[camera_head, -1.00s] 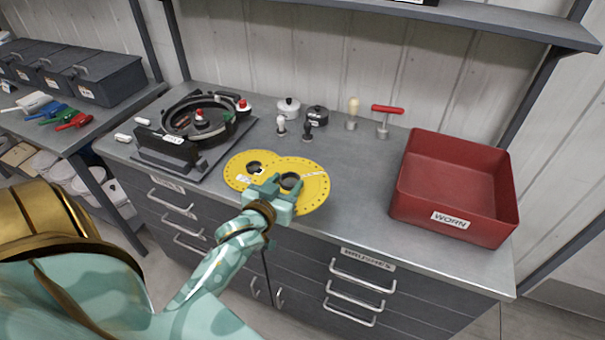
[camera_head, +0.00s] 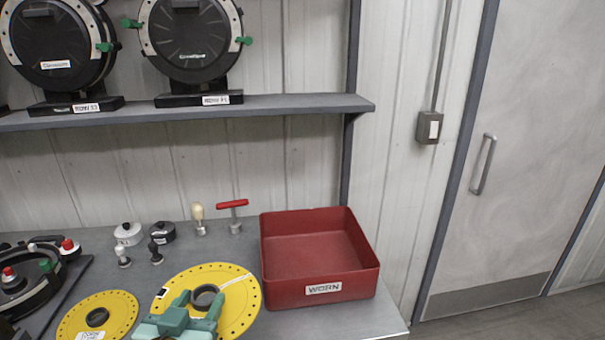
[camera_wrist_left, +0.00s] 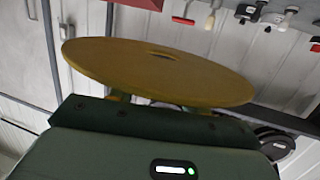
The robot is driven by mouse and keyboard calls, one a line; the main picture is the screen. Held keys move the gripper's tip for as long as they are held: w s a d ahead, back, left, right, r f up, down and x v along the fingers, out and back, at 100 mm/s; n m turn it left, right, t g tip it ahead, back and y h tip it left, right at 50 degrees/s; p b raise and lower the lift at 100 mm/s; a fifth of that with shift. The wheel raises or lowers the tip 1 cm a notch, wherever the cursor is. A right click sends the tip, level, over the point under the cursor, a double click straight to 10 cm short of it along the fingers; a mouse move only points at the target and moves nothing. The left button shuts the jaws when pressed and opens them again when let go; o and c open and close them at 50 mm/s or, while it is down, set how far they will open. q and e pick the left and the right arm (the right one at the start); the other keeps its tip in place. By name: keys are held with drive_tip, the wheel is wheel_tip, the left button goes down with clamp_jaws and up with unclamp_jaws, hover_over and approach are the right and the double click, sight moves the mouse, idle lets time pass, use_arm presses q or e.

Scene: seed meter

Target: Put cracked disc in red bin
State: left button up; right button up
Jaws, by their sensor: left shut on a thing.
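My left gripper (camera_head: 199,304) is shut on a yellow disc (camera_head: 242,297) with a row of small holes along its rim, a dark hub and a pale crack-like line on its upper right. The disc also fills much of the left wrist view (camera_wrist_left: 130,65), seen nearly edge-on, above the jaws. It appears held above the bench, left of the red bin (camera_head: 358,287), which is labelled WORN and looks empty. A second yellow disc (camera_head: 122,309), labelled CORN, lies on the bench at lower left. My right gripper is not in view.
A black seed meter housing (camera_head: 40,290) stands at the left. Several small tools and pots, including a red T-handle (camera_head: 233,204), stand behind the held disc. A shelf (camera_head: 300,106) with round meters runs above. The bench (camera_head: 375,319) ends right of the bin.

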use_arm(q)
drive_tip(key=shift+w+d+r, duration=0.1)
drive_tip(key=shift+w, duration=0.1)
drive_tip(key=shift+s+p, duration=0.15)
drive_tip(key=shift+p, duration=0.15)
drive_tip(key=s+a+f+n+y+p, duration=0.1)
drive_tip(key=a+f+y+p, duration=0.1)
drive_tip(key=a+f, duration=0.2)
drive_tip(key=s+a+f+n+y+p, duration=0.1)
drive_tip(key=a+f+p, duration=0.1)
drive_tip(key=a, duration=0.9)
drive_tip(key=shift+f+n+y, duration=0.4)
drive_tip(key=shift+f, duration=0.5)
drive_tip(key=shift+a, duration=0.1)
